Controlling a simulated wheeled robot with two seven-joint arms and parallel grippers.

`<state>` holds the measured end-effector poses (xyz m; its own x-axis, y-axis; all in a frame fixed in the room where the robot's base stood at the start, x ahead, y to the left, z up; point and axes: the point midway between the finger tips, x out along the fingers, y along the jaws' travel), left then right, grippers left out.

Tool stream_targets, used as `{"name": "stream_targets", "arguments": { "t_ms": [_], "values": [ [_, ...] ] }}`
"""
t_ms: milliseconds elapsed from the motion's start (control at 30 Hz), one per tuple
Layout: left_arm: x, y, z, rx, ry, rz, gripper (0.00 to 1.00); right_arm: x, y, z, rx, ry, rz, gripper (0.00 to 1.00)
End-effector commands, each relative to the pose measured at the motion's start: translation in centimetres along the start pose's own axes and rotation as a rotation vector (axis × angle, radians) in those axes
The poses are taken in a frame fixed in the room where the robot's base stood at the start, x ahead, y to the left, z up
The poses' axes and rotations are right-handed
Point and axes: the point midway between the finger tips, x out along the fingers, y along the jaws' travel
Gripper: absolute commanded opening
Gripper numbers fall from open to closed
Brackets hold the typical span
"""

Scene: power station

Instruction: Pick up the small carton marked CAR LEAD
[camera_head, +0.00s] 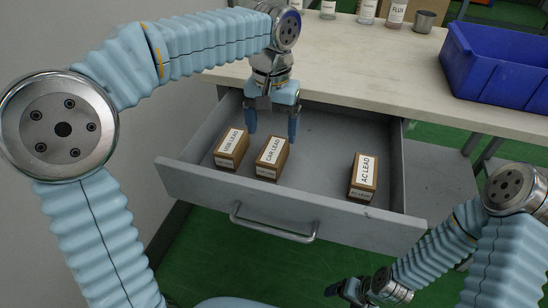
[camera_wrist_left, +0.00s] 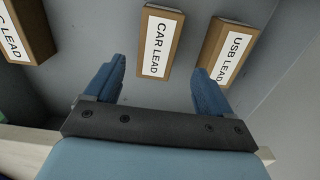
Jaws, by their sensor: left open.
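The small carton marked CAR LEAD (camera_head: 271,158) is brown with a white label and lies in the open grey drawer, between two other cartons. In the left wrist view the CAR LEAD carton (camera_wrist_left: 159,42) is ahead of the fingertips, roughly between their lines. My left gripper (camera_head: 271,124) is open and empty, pointing down into the drawer just behind the carton, apart from it as far as I can see. It also shows in the left wrist view (camera_wrist_left: 163,85). My right gripper (camera_head: 349,290) is low in front of the drawer; its jaw state is unclear.
The USB LEAD carton (camera_head: 231,149) is close on the left, and the AC LEAD carton (camera_head: 363,177) is farther right. The drawer front (camera_head: 290,204) and its side walls bound the space. Above is the table (camera_head: 376,60) with a blue crate (camera_head: 497,66). The drawer floor between CAR LEAD and AC LEAD is clear.

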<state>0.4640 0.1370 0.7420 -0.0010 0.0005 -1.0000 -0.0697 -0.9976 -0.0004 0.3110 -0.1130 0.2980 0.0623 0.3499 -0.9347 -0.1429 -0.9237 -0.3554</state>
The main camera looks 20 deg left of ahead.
Motion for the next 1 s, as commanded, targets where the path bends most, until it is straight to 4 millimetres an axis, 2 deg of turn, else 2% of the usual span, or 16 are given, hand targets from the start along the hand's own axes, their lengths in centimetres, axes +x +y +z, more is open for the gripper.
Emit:
{"name": "stream_targets", "arguments": {
  "t_ms": [233, 500, 767, 867, 1000],
  "values": [
    [2.4, 0.1, 0.2, 0.0, -0.001, -0.001, 0.83, 0.4, 0.3, -0.1, 0.002, 0.003, 0.002, 0.83],
    [6.3, 0.5, 0.8, 0.0, 0.0, 0.001, 0.83, 0.9, 0.7, -0.2, 0.004, 0.006, 0.005, 0.83],
    [6.6, 0.5, 0.8, 0.0, 0.001, 0.001, 0.83, 0.8, 0.7, -0.2, 0.004, 0.007, 0.005, 0.83],
    [6.6, 0.5, 0.8, 0.0, 0.001, 0.001, 0.71, 0.8, 0.7, -0.2, 0.004, 0.007, 0.005, 0.83],
    [6.6, 0.5, 0.8, 0.0, 0.001, 0.002, 0.49, 0.8, 0.7, -0.2, 0.004, 0.006, 0.005, 0.83]
  ]
}}
